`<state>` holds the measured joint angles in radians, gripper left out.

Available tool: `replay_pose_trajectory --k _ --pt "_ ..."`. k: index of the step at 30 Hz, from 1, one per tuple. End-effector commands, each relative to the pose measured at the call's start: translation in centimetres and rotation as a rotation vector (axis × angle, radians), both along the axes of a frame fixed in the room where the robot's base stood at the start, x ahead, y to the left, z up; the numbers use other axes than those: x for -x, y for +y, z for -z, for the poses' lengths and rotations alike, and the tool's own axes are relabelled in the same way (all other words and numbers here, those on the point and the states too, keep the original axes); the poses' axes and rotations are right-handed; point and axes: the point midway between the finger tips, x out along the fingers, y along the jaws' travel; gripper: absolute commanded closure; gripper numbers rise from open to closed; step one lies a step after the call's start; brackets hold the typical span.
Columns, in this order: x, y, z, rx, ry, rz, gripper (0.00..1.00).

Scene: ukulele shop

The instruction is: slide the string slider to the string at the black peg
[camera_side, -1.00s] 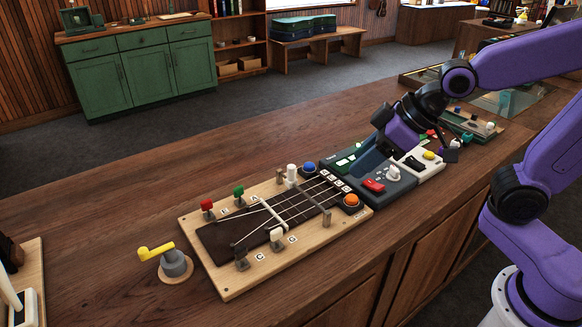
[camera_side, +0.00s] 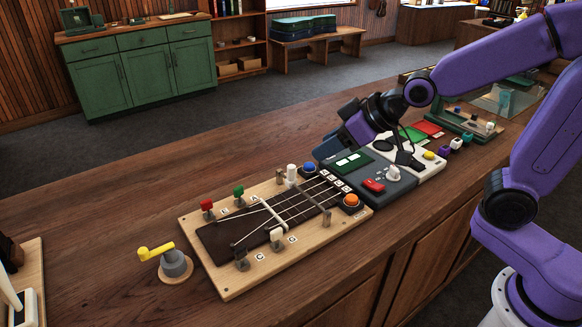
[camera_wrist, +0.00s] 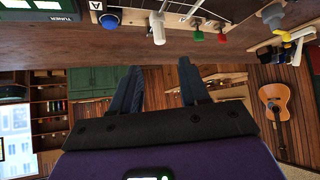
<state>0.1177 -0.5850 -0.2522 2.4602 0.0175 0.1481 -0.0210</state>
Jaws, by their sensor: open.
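The black peg (camera_side: 241,254) is on the near side, towards the left end. The red peg (camera_side: 207,205) and green peg (camera_side: 238,191) are on the far side, the white peg (camera_side: 277,235) on the near side. My gripper (camera_side: 325,148) is open and empty, above the counter behind the tuner box, right of the slider and apart from it.
The tuner box (camera_side: 376,200) with a red switch adjoins the board's right end. A blue button (camera_side: 309,168) and an orange button (camera_side: 351,201) sit at that end. A yellow-handled crank (camera_side: 176,264) stands left. The counter behind the board is clear.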

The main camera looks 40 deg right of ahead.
Motion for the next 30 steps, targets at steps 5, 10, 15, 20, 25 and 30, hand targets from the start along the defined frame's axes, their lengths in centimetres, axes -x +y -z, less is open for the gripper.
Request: replay_pose_trajectory --k 5,10,15,20,25,30 --pt "-1.3 0.7 1.6 0.002 0.004 0.000 0.55" --pt "-2.5 1.2 3.0 0.002 0.004 0.000 0.55" --pt "-3.7 1.9 4.4 0.002 0.004 0.000 0.55" --pt "-4.9 2.5 5.6 0.002 0.002 -0.001 0.55" --pt "-6.1 3.1 7.1 0.002 0.003 -0.001 0.55" --pt "-7.1 3.6 8.1 0.002 0.001 -0.001 0.55"
